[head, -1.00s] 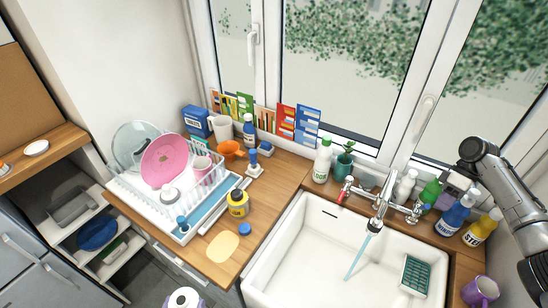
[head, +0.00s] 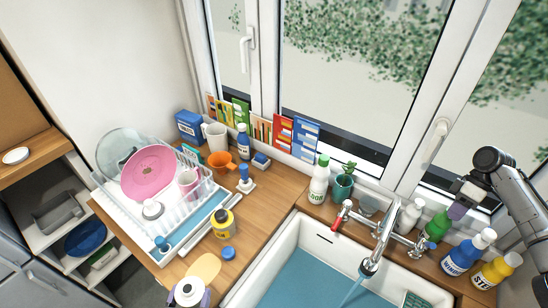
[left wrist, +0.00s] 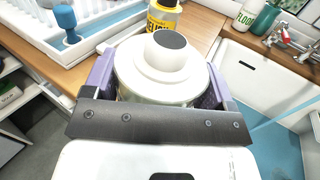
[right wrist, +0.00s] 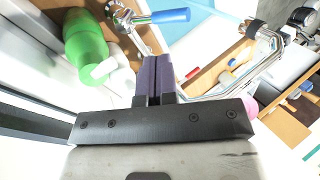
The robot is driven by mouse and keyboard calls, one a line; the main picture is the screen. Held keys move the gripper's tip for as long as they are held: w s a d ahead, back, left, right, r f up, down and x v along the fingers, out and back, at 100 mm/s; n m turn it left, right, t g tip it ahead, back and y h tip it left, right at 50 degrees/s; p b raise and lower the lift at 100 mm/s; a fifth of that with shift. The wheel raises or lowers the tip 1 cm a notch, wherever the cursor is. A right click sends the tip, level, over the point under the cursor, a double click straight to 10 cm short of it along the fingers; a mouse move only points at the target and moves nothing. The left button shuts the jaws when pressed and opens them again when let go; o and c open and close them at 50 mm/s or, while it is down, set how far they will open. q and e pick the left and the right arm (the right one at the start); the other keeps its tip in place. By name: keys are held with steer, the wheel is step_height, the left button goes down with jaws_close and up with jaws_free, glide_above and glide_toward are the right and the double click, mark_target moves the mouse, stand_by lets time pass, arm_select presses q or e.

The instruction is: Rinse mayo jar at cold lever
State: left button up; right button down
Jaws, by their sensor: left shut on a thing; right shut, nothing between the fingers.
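My left gripper (head: 190,296) is shut on a white round jar (left wrist: 162,70), seen from above with a dark round centre. No label shows, so I cannot confirm it is the mayo jar. They are at the counter's front edge, left of the sink. The blue cold lever (right wrist: 170,16) is on the right of the tap (head: 385,228). My right gripper (head: 457,211) is shut and empty near it; its purple fingertips (right wrist: 153,62) appear apart from the lever. Water (head: 348,294) runs from the spout. The sink (head: 292,238) has a blue surface inside.
The dish rack (head: 118,203) is further left. A green bottle (head: 437,226), blue bottle (head: 468,252) and yellow bottle (head: 495,270) crowd the right gripper.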

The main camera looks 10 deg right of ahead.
mark_target(427, 244)
arm_select(q)
step_height(427, 244, up, 2)
steer(key=shift+s+a+r+p, duration=0.1)
steer(key=shift+p, duration=0.9)
arm_select(e)
steer(key=x, duration=0.8)
steer(key=shift+s+a+f, duration=0.15)
steer(key=shift+a+f, duration=0.05)
